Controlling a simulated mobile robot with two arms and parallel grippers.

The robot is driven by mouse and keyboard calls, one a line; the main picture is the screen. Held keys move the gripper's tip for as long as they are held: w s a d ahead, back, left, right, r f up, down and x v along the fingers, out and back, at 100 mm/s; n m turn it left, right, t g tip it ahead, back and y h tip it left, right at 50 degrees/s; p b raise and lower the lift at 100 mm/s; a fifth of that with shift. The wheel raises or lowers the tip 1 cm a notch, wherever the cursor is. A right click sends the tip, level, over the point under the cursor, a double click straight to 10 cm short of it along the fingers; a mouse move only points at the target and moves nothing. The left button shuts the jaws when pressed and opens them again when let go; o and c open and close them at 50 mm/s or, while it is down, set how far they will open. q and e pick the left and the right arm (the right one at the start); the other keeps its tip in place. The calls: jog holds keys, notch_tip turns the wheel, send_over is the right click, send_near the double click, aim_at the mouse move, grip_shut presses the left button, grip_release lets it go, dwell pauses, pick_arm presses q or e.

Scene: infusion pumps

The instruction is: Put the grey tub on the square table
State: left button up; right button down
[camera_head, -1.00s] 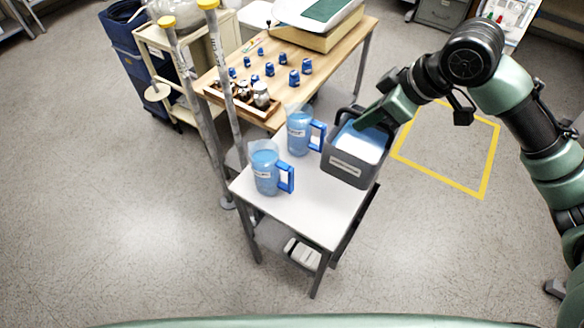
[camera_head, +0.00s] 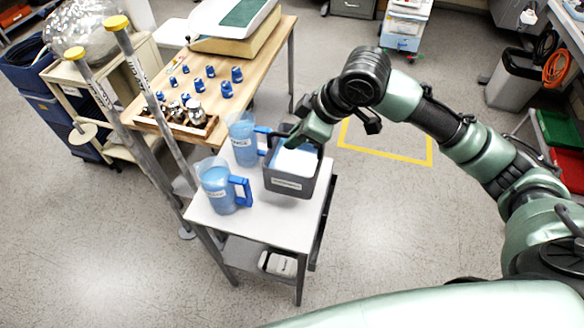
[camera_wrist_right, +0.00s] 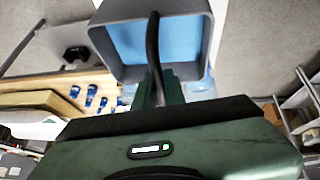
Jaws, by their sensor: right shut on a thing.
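The grey tub (camera_head: 290,187) is a dark grey open box with a white label, pale blue contents and a black handle. It is at the right rear edge of a small white-topped table (camera_head: 262,232); I cannot tell whether it rests on the top or hangs just above. My right gripper (camera_head: 292,138) is shut on the tub's handle from above. The right wrist view shows the tub (camera_wrist_right: 97,38) upright, with the handle running into the gripper (camera_wrist_right: 157,88). My left gripper is not in view.
Two blue-filled jugs, one in front (camera_head: 221,186) and one behind (camera_head: 242,140), stand left of the tub. A wooden table (camera_head: 240,62) with blue caps is behind. Two yellow-topped poles rise at the left. A yellow floor outline (camera_head: 395,157) lies right, with clear floor around it.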

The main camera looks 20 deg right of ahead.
aim_at(295, 169)
notch_tip(295, 169, down, 11)
jog(key=shift+w+r+p, duration=0.1)
jog(key=shift+p, duration=0.2)
jog(key=c, duration=1.5)
grip_release()
jog(key=shift+f, duration=0.2)
jog(key=shift+r, duration=0.15)
jog(key=v, duration=1.2)
jog(key=shift+b, duration=0.4)
